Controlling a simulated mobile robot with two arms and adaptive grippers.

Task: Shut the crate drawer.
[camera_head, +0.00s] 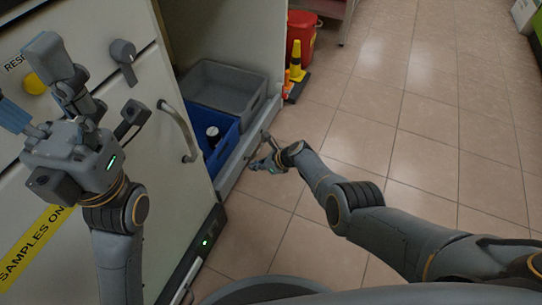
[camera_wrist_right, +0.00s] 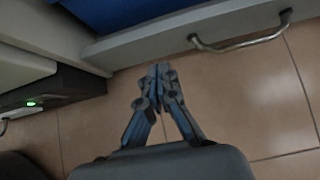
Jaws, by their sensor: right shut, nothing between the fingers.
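The crate drawer (camera_head: 240,155) stands pulled out of the cabinet, holding a blue crate (camera_head: 188,112) and a grey crate (camera_head: 232,78). In the right wrist view its pale front (camera_wrist_right: 150,45) crosses the top, with a metal handle (camera_wrist_right: 245,43) at the right. My right gripper (camera_head: 262,164) is low in front of the drawer front. Its fingertips (camera_wrist_right: 158,72) are together and empty, left of and below the handle. I cannot tell whether they touch the front. My left gripper (camera_head: 28,80) is raised before the cabinet door, fingers spread and empty.
The cabinet door (camera_head: 185,185) with a bar handle (camera_head: 180,130) stands left of the drawer. A yellow cone (camera_head: 296,62) and red bin (camera_head: 301,32) stand behind.

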